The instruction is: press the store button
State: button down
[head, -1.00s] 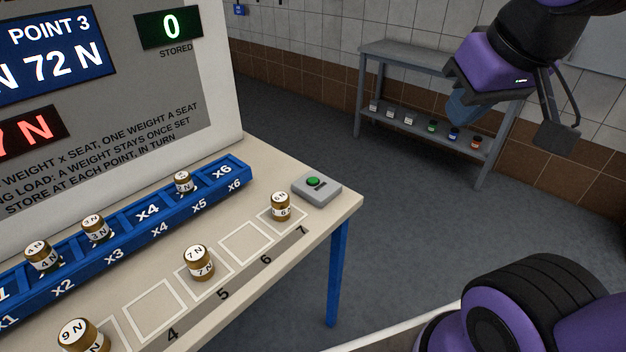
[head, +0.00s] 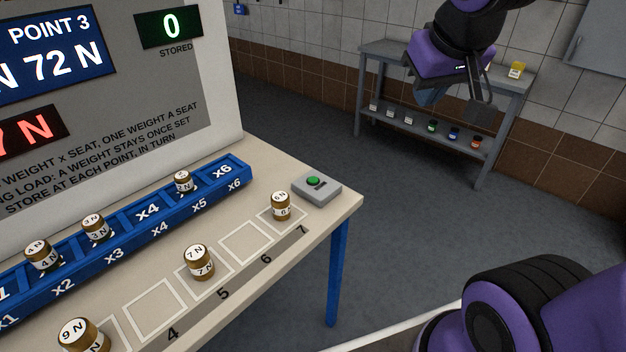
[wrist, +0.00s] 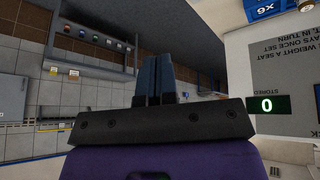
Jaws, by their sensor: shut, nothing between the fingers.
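The store button is a green button (head: 316,182) on a grey box (head: 317,192) at the right end of the table, beyond the small 6 N weight. My gripper (head: 428,98) hangs in the air to the right of the button and well above it, apart from it. In the wrist view my gripper's blue fingers (wrist: 155,78) are shut together and hold nothing. The button does not show in the wrist view. The green-lit stored display (head: 169,28) reads 0; it also shows in the wrist view (wrist: 267,106).
Brass weights stand on the table: 6 N (head: 281,206), 7 N (head: 198,263) and 9 N (head: 82,336). A blue seat rail (head: 146,212) holds weights at x2, x3 and x5. A grey shelf (head: 400,90) with small coloured items stands behind. The floor between is clear.

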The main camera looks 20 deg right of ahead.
jog(key=w+f, duration=0.4)
jog(key=w, duration=0.6)
jog(key=m+t+y, duration=0.1)
jog(key=t+y, duration=0.1)
jog(key=y, duration=0.5)
send_over(315, 179)
notch_tip(315, 179, down, 22)
jog(key=shift+r, duration=0.15)
jog(key=shift+w, duration=0.1)
jog(key=shift+f, duration=4.4)
jog(key=shift+f, duration=0.15)
jog(key=shift+f, duration=0.25)
